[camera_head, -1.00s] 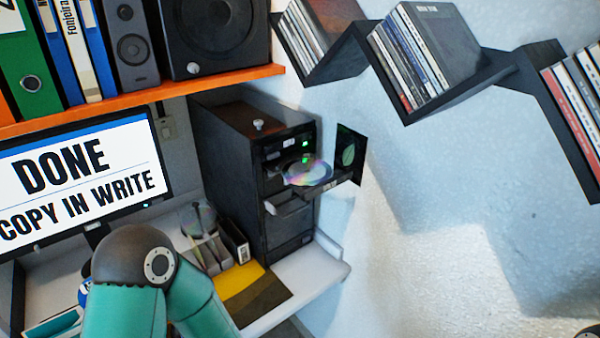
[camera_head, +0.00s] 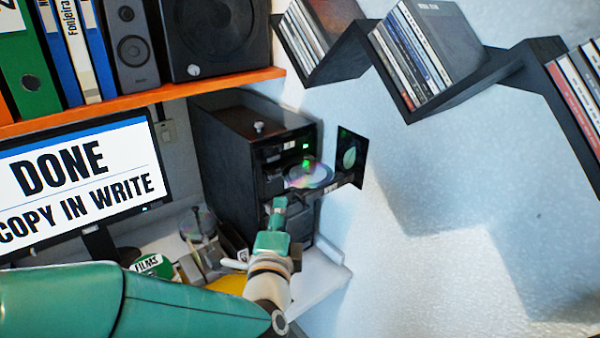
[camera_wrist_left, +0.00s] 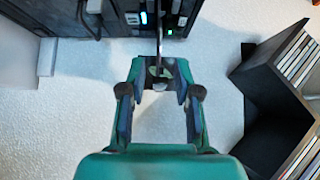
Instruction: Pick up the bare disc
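The bare disc (camera_head: 308,174), shiny with rainbow glints, lies on the pulled-out tray (camera_head: 340,183) of the black disc tower (camera_head: 245,150). My left gripper (camera_head: 278,204) is just below and left of the disc, pointing up towards the tray. No contact shows. My right gripper is not in view.
A dark square card with a leaf picture (camera_head: 351,157) is by the wall beside the tray. Wall shelves with disc cases (camera_head: 425,60) zigzag above right. An orange shelf (camera_head: 140,98) and a monitor (camera_head: 80,185) stand left. A spindle (camera_head: 198,223) is on the desk.

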